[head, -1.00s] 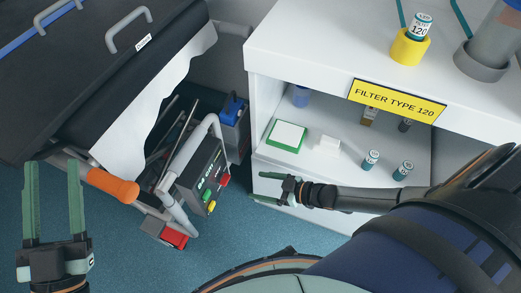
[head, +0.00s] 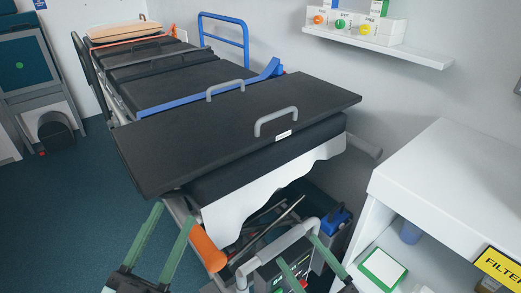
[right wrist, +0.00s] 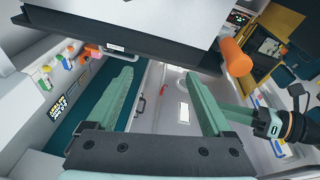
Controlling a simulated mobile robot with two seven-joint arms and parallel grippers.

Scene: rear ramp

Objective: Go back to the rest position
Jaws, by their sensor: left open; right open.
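My left gripper (head: 174,213) is open and empty, its two green fingers pointing up at the lower left of the head view, close to the orange handle (head: 208,248) on the stretcher's near end. My right gripper (head: 296,248) is at the bottom middle, in front of the equipment under the stretcher. Its green fingers are apart with nothing held. In the right wrist view my right gripper (right wrist: 158,74) is open with an empty gap. Part of my left gripper shows at the right there, with the orange handle (right wrist: 236,57) above it.
The black stretcher (head: 235,142) with grey handles fills the middle. A white cabinet (head: 440,165) with a yellow filter sign (head: 503,268) stands at the right. A wall shelf (head: 380,48) holds dispensers. The blue floor (head: 60,210) at left is clear.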

